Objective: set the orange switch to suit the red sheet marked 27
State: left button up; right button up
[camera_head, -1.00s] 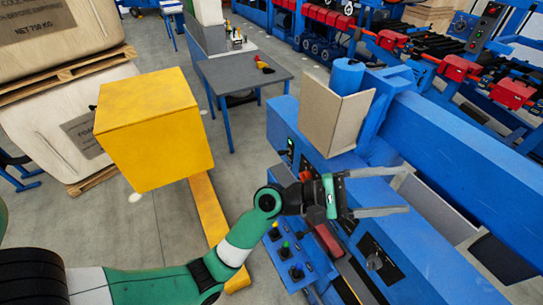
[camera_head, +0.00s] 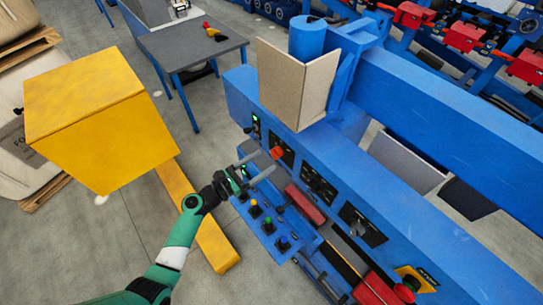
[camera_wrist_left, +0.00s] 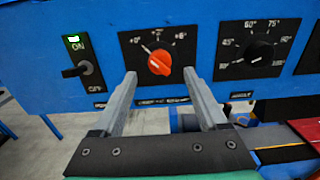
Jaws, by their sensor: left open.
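The orange switch (camera_head: 277,152) is a round knob on a black plate on the blue machine's front. In the left wrist view the orange switch (camera_wrist_left: 159,63) sits between and beyond my fingertips, with small numbers above it, "+6" at the right. I cannot tell surely which mark it points to. My left gripper (camera_head: 261,165) is open and empty, its fingers aimed at the knob; it also shows in the left wrist view (camera_wrist_left: 160,76). I see no gap closed on the knob. I cannot make out a red sheet marked 27. My right gripper is not in view.
An ON/OFF lever (camera_wrist_left: 75,71) is left of the knob and a black angle dial (camera_wrist_left: 261,49) right of it. A box of coloured buttons (camera_head: 268,226) juts out below. A folded beige panel (camera_head: 297,82) stands above. A yellow cabinet (camera_head: 100,125) is at left.

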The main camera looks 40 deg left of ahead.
aim_at(276, 153)
pick_arm(q)
jog(key=w, duration=0.4)
jog(key=shift+w+d+b, duration=0.2)
jog(key=shift+w+b, duration=0.1)
jog(key=shift+b, duration=0.05)
jog(key=shift+c, duration=0.2)
grip_shut()
